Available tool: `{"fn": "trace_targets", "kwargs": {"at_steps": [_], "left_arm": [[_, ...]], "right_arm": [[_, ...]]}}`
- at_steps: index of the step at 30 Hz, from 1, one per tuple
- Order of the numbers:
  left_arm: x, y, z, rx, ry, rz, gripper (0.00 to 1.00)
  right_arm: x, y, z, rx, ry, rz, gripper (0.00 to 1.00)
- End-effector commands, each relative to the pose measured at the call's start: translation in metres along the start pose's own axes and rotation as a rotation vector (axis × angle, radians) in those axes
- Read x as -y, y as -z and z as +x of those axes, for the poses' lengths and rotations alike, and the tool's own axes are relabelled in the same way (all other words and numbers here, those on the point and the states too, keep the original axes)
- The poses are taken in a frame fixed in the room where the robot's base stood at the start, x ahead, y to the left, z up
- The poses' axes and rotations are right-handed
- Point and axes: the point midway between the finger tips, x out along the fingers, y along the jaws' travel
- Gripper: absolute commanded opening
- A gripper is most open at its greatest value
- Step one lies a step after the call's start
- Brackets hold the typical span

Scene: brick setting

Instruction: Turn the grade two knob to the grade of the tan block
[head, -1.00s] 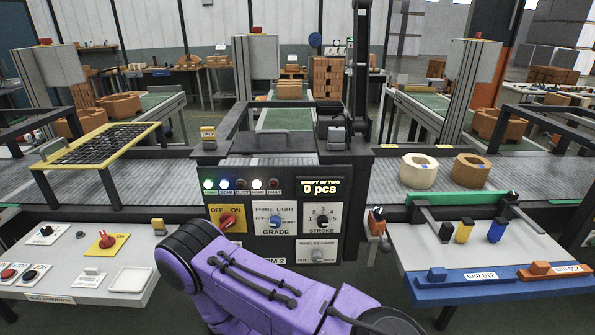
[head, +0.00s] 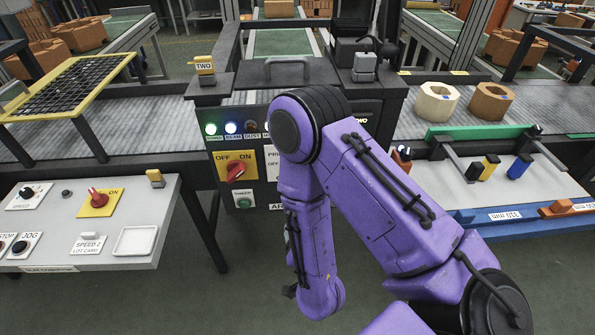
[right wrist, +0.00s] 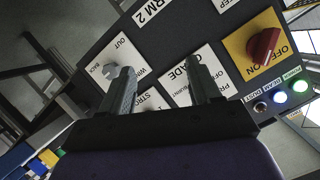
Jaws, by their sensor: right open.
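In the head view a pale tan ring-shaped block (head: 436,102) sits on the belt at the right, beside a darker orange-brown one (head: 491,102). My right arm covers most of the control panel there, including the grade knob. In the right wrist view the white GRADE plate (right wrist: 205,75) shows upside down, partly behind my right gripper (right wrist: 160,88). The gripper is open, with its two dark fingers over the panel and nothing visible between them but panel. The grade knob itself is hidden, so its setting cannot be read. My left gripper is not in view.
A red OFF/ON knob (right wrist: 264,46) on a yellow plate and lit lamps (right wrist: 280,97) lie to one side of the gripper. A grey knob (right wrist: 110,69) on a white plate is close to the other finger. A second console (head: 95,235) stands at the left.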

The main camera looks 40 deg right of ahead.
Motion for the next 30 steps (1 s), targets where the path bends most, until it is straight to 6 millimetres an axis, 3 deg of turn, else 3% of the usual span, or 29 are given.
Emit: {"fn": "trace_targets", "kwargs": {"at_steps": [1, 3, 7, 11, 21, 30], "left_arm": [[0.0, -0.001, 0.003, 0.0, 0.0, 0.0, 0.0], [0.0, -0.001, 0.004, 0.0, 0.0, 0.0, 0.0], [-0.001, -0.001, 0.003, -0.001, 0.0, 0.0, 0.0], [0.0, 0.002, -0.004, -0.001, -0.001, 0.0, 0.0], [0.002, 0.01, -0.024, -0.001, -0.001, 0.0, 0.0], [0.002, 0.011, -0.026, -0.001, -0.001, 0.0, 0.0]], "right_arm": [[0.021, 0.021, 0.001, -0.104, 0.047, 0.082, 0.63], [0.041, 0.046, -0.004, -0.223, 0.09, 0.18, 0.63], [0.055, 0.07, -0.009, -0.33, 0.123, 0.277, 0.63], [0.058, 0.08, 0.005, -0.344, 0.122, 0.29, 0.63], [0.063, 0.104, 0.072, -0.341, 0.122, 0.286, 0.63], [0.063, 0.107, 0.088, -0.338, 0.124, 0.283, 0.63]]}}
